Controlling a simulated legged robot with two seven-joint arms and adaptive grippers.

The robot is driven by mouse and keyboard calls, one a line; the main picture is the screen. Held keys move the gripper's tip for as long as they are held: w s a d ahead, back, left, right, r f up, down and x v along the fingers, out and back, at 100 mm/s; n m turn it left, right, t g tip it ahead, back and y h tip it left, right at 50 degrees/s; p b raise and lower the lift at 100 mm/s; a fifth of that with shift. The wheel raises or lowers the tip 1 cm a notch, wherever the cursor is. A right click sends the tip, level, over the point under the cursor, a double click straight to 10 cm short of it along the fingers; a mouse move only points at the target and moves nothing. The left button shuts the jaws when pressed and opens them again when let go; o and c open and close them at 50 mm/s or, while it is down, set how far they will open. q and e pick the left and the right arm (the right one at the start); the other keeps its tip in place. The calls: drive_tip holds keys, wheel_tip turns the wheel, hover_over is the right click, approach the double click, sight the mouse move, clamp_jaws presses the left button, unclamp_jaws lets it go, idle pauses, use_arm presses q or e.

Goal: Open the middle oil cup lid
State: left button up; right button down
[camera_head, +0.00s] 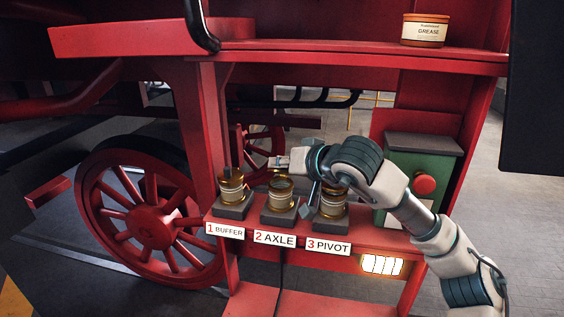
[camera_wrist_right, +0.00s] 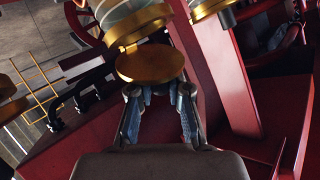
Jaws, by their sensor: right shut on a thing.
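The middle oil cup (camera_head: 280,193), glass with brass bands, stands on a dark block behind the label "2 AXLE" (camera_head: 275,239). My right gripper (camera_head: 284,163) reaches in from the right just above and behind this cup. In the right wrist view, the gripper's two fingers (camera_wrist_right: 160,95) reach the near edge of a round brass lid (camera_wrist_right: 150,63). The lid's disc is angled away from the brass cup rim (camera_wrist_right: 138,25), so it looks at least partly raised. The fingertip contact is partly hidden by the lid. My left gripper is not in view.
The buffer cup (camera_head: 232,188) stands left and the pivot cup (camera_head: 331,203) right, partly behind my forearm. A green box with a red button (camera_head: 425,184) is farther right. A grease tin (camera_head: 424,30) sits on the upper shelf. A red post (camera_head: 205,125) rises left of the cups.

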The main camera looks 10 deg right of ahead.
drive_tip(key=shift+d, duration=0.1)
drive_tip(key=c, duration=1.1)
unclamp_jaws()
drive_tip(key=shift+w, duration=0.15)
drive_tip(key=shift+w+f, duration=0.1)
drive_tip(key=shift+w, duration=0.1)
drive_tip(key=v, duration=1.1)
drive_tip(key=shift+s+d, duration=0.25)
drive_tip(key=shift+s, duration=0.05)
